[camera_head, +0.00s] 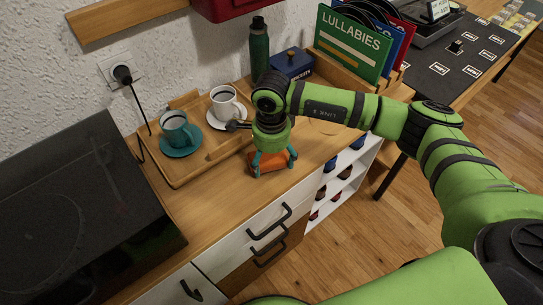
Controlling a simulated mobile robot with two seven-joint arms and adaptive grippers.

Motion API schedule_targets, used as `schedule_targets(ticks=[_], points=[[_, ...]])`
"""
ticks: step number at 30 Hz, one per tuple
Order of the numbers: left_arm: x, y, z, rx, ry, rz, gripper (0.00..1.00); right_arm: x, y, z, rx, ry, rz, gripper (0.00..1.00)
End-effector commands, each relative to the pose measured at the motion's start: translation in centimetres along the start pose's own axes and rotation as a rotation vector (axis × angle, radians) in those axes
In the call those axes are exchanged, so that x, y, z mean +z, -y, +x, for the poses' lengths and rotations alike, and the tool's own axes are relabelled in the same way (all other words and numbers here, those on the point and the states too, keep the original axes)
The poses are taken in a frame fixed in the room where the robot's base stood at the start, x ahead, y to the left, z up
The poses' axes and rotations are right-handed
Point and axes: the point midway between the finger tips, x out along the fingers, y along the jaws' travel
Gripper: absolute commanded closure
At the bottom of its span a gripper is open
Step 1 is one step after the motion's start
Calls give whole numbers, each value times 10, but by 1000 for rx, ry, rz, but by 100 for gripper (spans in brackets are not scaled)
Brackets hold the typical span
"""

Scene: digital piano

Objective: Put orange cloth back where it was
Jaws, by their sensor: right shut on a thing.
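The orange cloth (270,163) lies on the wooden cabinet top (228,190), close to its front edge. My right gripper (274,165) points down over the cloth, with its teal fingers on either side of it, and is shut on it. The cloth looks low, at or just above the surface; I cannot tell whether it touches. Part of it is hidden behind the fingers. My left gripper is not in view.
Left of the cloth is a wooden tray (178,181) with a teal cup (175,128) and a white cup (224,103). Behind stand a green bottle (259,48), a blue box (291,63) and a record crate (330,62). A dark device (75,210) fills the left.

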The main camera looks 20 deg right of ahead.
Motion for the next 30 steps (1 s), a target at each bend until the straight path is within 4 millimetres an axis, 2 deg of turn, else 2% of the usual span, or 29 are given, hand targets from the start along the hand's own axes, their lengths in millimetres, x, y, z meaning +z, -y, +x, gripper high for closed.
schedule_targets(ticks=[8, 13, 14, 15, 25, 29, 30], points=[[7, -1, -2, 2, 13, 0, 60, 0, 0, 6, -1, 0, 0, 42], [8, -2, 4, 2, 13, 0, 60, 0, 0, 11, -1, 0, 0, 42], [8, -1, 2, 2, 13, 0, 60, 0, 0, 9, -1, 0, 0, 4], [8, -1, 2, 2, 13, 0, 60, 0, 0, 9, -1, 0, 0, 0], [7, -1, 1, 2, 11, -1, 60, 0, 0, 9, 0, 0, 0, 0], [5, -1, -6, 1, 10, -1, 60, 0, 0, 2, -1, 0, 0, 0], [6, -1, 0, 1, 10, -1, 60, 0, 1, 0, -3, 1, 0, 0]])
